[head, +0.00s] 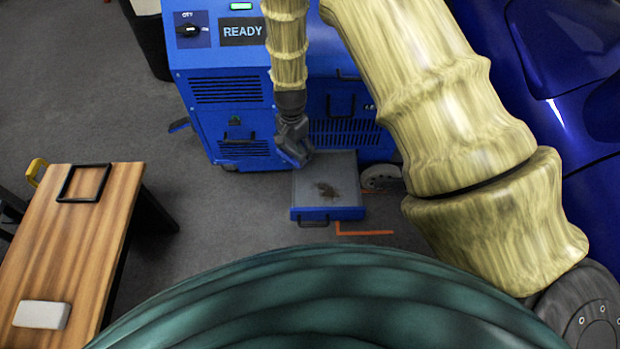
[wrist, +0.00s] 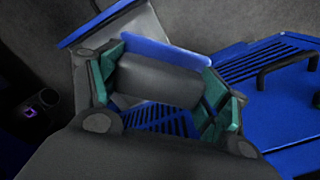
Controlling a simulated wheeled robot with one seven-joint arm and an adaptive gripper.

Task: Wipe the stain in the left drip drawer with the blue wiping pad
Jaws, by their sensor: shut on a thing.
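The open drip drawer (head: 350,213) juts from the foot of the blue machine, with a grey floor and a blue front. A dark brown stain (head: 326,190) lies near the middle of its floor. My gripper (head: 300,154) is at the drawer's back left corner, behind and left of the stain. In the wrist view my gripper (wrist: 160,85) has its teal-lined fingers shut on the wiping pad (wrist: 175,56), which shows a blue edge and a grey grip part. In the head view the pad is mostly hidden, and I cannot tell if it touches the drawer floor.
The blue machine (head: 225,120) with a READY screen stands behind the drawer. A wooden table (head: 75,240) at left holds an empty black frame (head: 84,182) and a white block (head: 42,315). A blue car body (head: 570,130) is at right. Floor left of the drawer is clear.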

